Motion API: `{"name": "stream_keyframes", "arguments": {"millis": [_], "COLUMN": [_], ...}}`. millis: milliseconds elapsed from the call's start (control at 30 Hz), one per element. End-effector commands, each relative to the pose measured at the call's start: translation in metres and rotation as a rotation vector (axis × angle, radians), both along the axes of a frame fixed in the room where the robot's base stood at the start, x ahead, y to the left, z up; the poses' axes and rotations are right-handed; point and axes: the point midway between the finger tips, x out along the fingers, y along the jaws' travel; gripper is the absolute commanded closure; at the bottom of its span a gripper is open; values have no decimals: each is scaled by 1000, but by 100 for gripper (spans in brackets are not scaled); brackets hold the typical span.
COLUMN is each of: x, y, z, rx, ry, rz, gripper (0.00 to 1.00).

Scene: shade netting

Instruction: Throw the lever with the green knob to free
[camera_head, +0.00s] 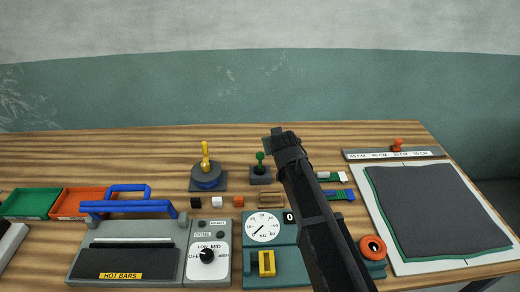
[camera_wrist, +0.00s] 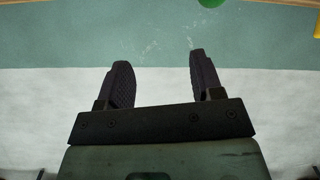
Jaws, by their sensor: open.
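The lever with the green knob (camera_head: 260,156) stands near upright on a small dark base (camera_head: 260,175) in the middle of the table, in the head view. Any marking for its positions is too small to read. My gripper (camera_head: 272,140) is just above and to the right of the knob in that picture, with nothing seen in it. In the wrist view my gripper (camera_wrist: 155,78) shows two dark fingers spread apart, with only wall between them. The green knob (camera_wrist: 211,3) is cut by the top edge there, outside the gap between the fingers.
A yellow-handled lever (camera_head: 205,157) on a round blue and grey base stands left of the green one. Small blocks (camera_head: 217,202), a hot-bar sealer (camera_head: 130,245), a dial scale (camera_head: 263,227) and a dark sheet pad (camera_head: 430,210) lie nearer or right. The wall (camera_head: 130,85) is behind.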

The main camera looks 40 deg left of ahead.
Motion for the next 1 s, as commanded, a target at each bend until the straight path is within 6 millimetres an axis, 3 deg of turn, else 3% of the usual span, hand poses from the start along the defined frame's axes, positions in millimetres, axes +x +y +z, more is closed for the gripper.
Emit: {"name": "stream_keyframes", "arguments": {"millis": [33, 100, 167, 233, 367, 533, 667, 1000], "x": [32, 46, 42, 24, -2, -3, -5, -16], "y": [16, 25, 30, 34, 24, 23, 27, 53], "z": [30, 25, 16, 4, -1, -4, -17, -91], "rx": [-88, -247, -350, -427, -496, -510, -511, -511], "ry": [76, 200, 280, 339, 352, 329, 329, 328], "rz": [22, 159, 327, 540, 796, 831, 829, 827], "gripper": [40, 40, 40, 40, 40, 40, 40, 40]}}
